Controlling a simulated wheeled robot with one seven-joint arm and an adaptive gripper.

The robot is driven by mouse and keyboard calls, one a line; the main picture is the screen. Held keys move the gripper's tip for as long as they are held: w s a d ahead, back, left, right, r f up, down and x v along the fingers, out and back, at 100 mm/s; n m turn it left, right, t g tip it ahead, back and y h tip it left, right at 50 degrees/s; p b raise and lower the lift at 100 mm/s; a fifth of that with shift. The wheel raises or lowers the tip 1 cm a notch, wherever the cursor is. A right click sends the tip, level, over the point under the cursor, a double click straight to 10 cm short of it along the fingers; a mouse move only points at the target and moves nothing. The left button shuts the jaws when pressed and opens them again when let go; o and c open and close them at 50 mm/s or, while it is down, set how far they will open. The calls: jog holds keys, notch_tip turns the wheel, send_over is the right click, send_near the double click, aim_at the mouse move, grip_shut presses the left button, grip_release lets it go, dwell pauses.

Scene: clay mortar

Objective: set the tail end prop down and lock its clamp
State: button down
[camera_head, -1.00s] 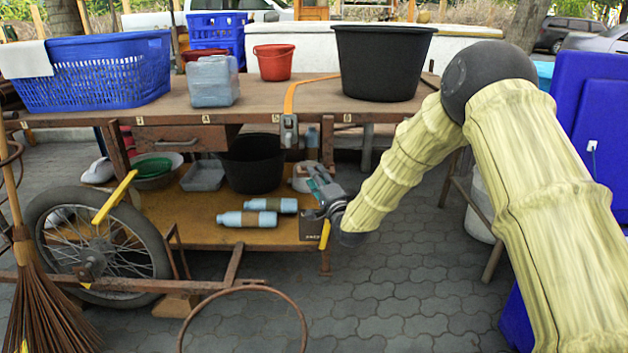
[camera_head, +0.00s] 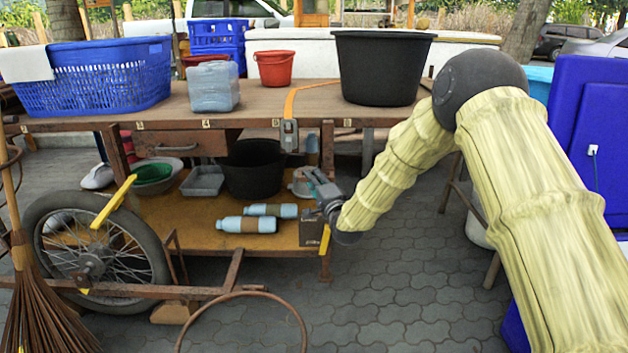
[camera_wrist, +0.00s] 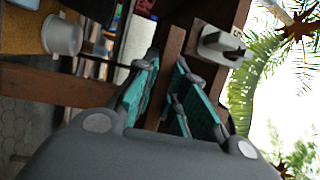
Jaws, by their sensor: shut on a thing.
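My gripper (camera_head: 314,178) is low at the right front corner of the wooden cart bench (camera_head: 225,98), below the tabletop. In the wrist view its teal fingers (camera_wrist: 167,72) stand on both sides of a brown wooden bar (camera_wrist: 175,42), which looks like the tail end prop. The fingers are shut on it, though the contact is partly hidden. A grey lever-like fitting on a pale plate (camera_wrist: 222,45) shows just beside the bar; it may be the clamp. I cannot tell whether it is locked. The prop's foot cannot be made out.
Blue bottles (camera_head: 245,224) and a black tub (camera_head: 252,170) are on the lower shelf. A spoked wheel (camera_head: 92,250) and rusty hoop (camera_head: 240,296) are at left front.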

notch_tip(320, 180, down, 11)
jog(key=shift+r+p, duration=0.2)
jog(key=shift+p, duration=0.2)
dwell(0.4)
jog(key=c, duration=1.5)
grip_release()
jog(key=shift+o, duration=0.2)
jog(key=v, duration=1.2)
